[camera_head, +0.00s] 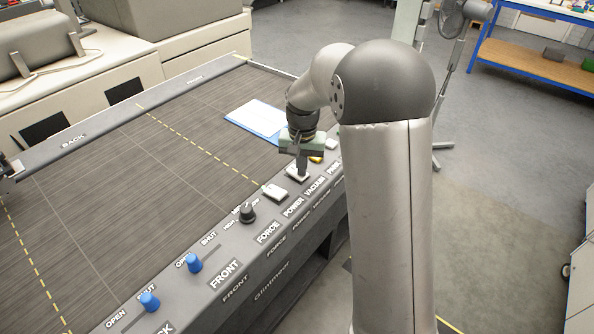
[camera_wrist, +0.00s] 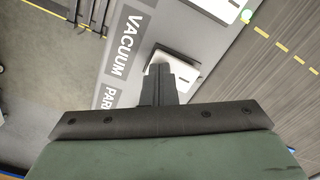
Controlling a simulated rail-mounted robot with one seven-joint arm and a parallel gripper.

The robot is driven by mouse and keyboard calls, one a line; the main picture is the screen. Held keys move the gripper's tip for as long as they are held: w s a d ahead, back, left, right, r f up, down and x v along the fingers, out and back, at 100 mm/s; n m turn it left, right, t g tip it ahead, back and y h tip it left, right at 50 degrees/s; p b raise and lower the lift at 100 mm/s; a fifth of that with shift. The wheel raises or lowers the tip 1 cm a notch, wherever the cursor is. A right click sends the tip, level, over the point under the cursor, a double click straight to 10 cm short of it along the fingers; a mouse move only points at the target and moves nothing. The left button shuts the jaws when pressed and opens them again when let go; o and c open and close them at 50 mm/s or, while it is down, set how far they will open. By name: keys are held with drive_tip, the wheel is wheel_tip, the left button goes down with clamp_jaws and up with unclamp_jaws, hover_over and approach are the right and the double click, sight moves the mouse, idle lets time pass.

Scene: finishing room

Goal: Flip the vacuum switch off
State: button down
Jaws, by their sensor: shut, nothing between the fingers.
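The vacuum switch (camera_head: 297,174) is a white rocker on the machine's grey front rail, above the label VACUUM. It also shows in the wrist view (camera_wrist: 185,69), partly hidden behind my fingers. My gripper (camera_head: 301,172) is shut and empty, pointing down with its tips at the switch. In the wrist view my gripper (camera_wrist: 159,70) overlaps the near part of the white rocker. I cannot tell whether the tips touch it, nor which way it is tipped.
The power switch (camera_head: 275,192) lies left of the vacuum switch, then a black force knob (camera_head: 247,213) and blue levers (camera_head: 194,262). A yellow part (camera_head: 316,159) and another white switch (camera_head: 331,144) sit just beyond my gripper. A blue-and-white sheet (camera_head: 257,119) lies on the dark table (camera_head: 130,150).

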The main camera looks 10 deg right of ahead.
wheel_tip(320, 180, up, 7)
drive_tip(key=p, duration=0.4)
drive_tip(key=shift+p, duration=0.35)
idle(0.4)
